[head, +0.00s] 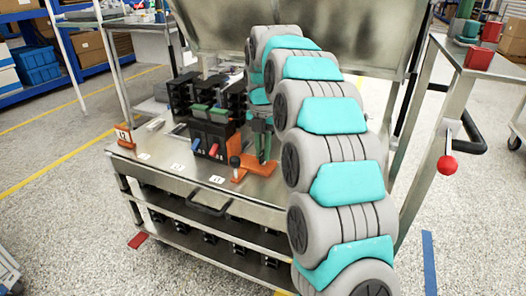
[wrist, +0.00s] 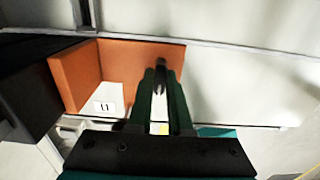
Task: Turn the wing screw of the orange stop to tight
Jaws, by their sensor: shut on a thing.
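The orange stop (head: 243,175) stands near the front of the metal bench top, right of the breakers. In the wrist view the orange stop (wrist: 122,60) shows a flat orange plate, an upright wall at left and a white label. My gripper (wrist: 162,78) has its two green fingers over the plate, with the tips closed around a small dark piece, seemingly the wing screw (wrist: 160,62). The fingertips hide most of that screw, so its angle is unclear. In the head view my gripper (head: 262,155) points down onto the right part of the stop.
Black breakers (head: 209,138) with red and blue levers stand just left of the stop. A black-knobbed piece (head: 235,162) rises beside it. Another orange block (head: 124,134) sits at the bench's left corner. A metal panel (head: 330,40) stands behind my arm.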

